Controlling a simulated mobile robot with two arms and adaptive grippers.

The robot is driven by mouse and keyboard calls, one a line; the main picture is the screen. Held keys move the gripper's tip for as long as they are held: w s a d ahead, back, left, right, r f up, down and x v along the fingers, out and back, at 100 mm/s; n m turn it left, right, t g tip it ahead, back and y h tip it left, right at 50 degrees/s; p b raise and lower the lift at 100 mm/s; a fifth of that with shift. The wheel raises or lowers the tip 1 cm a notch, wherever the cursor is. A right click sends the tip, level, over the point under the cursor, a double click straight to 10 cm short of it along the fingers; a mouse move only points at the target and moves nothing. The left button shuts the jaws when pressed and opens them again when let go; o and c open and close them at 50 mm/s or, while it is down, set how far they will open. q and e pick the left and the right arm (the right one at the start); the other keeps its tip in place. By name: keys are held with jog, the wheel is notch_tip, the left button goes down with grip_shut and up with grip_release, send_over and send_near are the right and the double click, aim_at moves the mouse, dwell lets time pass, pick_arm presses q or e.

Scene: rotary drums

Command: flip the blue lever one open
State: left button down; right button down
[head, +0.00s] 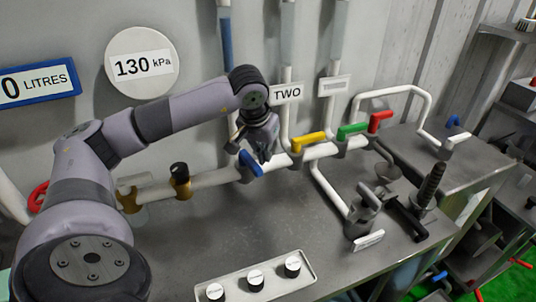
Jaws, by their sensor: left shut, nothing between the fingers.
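The blue lever (250,163) sits on a white horizontal pipe (215,180) near the middle of the head view. It slants across the pipe, with its free end toward the lower right. My left gripper (264,157) is shut and empty, pointing down just behind and to the right of the blue lever. I cannot tell whether its fingertips touch the lever. My left arm hides part of the wall and the upright pipe above the blue lever. My right gripper is not in view.
A yellow lever (308,141), a green lever (353,129) and a red lever (380,121) stand along the pipe to the right. A black-knobbed brass valve (180,178) is at left. A tray with knobs (256,282) lies in front; the grey bench between is clear.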

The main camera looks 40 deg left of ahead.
pick_arm(q)
jog(key=shift+s+f+b, duration=0.1)
jog(key=shift+s+b, duration=0.3)
jog(key=shift+s, duration=0.2)
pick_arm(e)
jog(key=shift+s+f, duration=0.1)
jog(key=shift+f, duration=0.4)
pick_arm(q)
jog(key=shift+s, duration=0.1)
